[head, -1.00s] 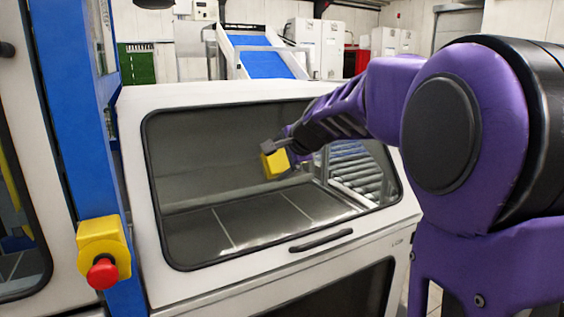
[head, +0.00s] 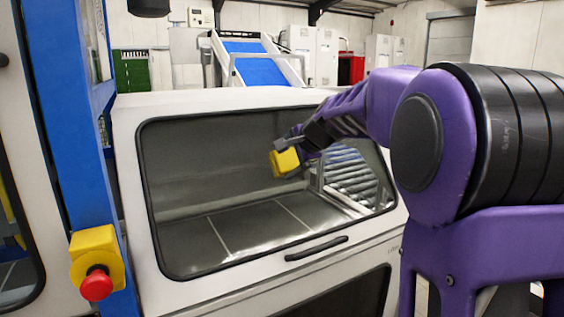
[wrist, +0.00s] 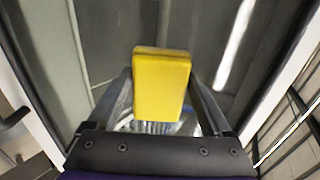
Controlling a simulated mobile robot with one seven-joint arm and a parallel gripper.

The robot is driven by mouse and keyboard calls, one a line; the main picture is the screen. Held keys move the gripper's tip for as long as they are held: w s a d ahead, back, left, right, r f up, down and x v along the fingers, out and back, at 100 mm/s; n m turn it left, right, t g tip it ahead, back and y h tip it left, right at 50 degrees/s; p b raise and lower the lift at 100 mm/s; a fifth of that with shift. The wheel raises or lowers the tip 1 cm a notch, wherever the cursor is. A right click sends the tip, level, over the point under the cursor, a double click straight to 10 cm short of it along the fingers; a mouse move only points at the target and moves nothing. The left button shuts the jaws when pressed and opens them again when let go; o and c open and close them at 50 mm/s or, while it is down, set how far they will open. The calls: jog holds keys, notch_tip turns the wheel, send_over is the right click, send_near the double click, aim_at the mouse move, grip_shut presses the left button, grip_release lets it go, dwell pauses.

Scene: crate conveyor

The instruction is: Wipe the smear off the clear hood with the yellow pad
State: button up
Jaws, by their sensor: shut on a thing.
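My gripper (head: 290,148) is shut on the yellow pad (head: 283,163). In the wrist view the pad (wrist: 161,88) sits between the two dark fingers and sticks out past their tips. The clear hood (head: 190,165) is a tilted window in a dark seal and white frame. The pad is over its upper middle part; I cannot tell whether it touches the pane. I cannot make out a smear for certain. A bright white streak (wrist: 234,45) shows right of the pad in the wrist view; it may be a reflection.
A dark handle (head: 316,248) sticks out below the pane. A blue post (head: 62,150) with a yellow box and red stop button (head: 97,285) stands at the left. Rollers (head: 352,180) show through the pane at the right. A blue sloped conveyor (head: 262,68) stands behind.

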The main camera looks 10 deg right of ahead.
aim_at(266, 167)
jog(key=shift+w+d, duration=0.35)
jog(key=shift+d, duration=0.75)
jog(key=shift+w+d, duration=0.35)
jog(key=shift+d, duration=0.75)
jog(key=shift+w+d, duration=0.35)
jog(key=shift+d, duration=0.75)
jog(key=shift+s+a+f, duration=0.1)
jog(key=shift+s+a, duration=0.25)
jog(key=shift+a, duration=0.9)
jog(key=shift+s+a, duration=0.4)
jog(key=shift+a, duration=0.8)
jog(key=shift+s+a+f, duration=0.1)
jog(key=shift+s+a, duration=0.25)
jog(key=shift+a, duration=0.9)
jog(key=shift+s+a+r+p, duration=0.1)
jog(key=shift+s+a+p, duration=0.15)
jog(key=shift+a, duration=0.65)
jog(key=shift+s+a+p, duration=0.15)
jog(key=shift+s+a, duration=0.2)
jog(key=shift+a, duration=0.5)
jog(key=shift+r, duration=0.1)
jog(key=shift+v, duration=3)
jog(key=shift+d, duration=0.15)
